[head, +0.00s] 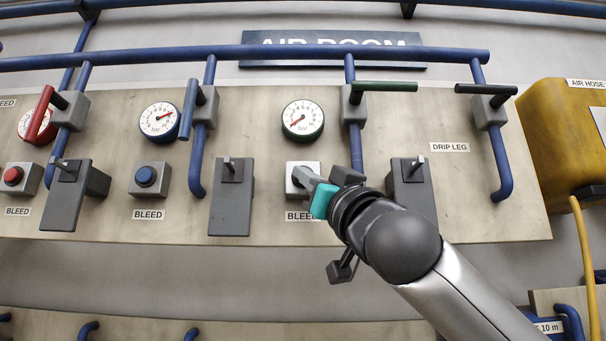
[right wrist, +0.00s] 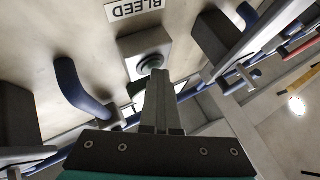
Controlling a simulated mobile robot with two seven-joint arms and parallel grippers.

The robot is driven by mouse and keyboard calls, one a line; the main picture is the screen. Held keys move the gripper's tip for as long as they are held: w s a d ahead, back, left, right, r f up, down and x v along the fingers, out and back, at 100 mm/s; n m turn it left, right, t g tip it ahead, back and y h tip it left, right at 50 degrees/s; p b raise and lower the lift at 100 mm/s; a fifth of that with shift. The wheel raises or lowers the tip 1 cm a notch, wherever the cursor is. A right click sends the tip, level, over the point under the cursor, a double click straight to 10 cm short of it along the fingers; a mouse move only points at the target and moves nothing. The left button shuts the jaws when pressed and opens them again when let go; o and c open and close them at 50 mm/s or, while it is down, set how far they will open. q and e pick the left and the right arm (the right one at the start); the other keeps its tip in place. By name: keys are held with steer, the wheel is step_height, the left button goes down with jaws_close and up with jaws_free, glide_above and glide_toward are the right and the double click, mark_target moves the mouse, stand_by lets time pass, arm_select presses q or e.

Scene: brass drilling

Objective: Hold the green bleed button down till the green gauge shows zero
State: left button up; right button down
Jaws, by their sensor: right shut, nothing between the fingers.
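The green gauge (head: 302,119) is a white dial with a dark green rim. Its red needle points to the lower left, at or near the low end of the scale. The bleed button box (head: 304,167) is below it, with the button hidden behind my fingers in the head view. In the right wrist view the dark green button (right wrist: 150,63) shows just beyond my fingertips. My right gripper (head: 301,176) is shut and empty, its tips at the button; I cannot tell whether they press it. It also shows in the right wrist view (right wrist: 160,78). My left gripper is out of view.
A green valve handle (head: 385,86) lies crosswise to its pipe. Grey brackets (head: 232,195) and (head: 411,188) stick out on both sides of the button. A blue button (head: 146,176) and blue gauge (head: 159,120) are to the left. A yellow hose box (head: 566,140) is at right.

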stand_by(0.5)
steer(key=shift+s+b, duration=0.45)
steer(key=shift+s, duration=0.4)
steer(key=s+b, duration=0.2)
steer(key=s, duration=0.3)
steer(key=shift+f, duration=0.1)
stand_by(0.4)
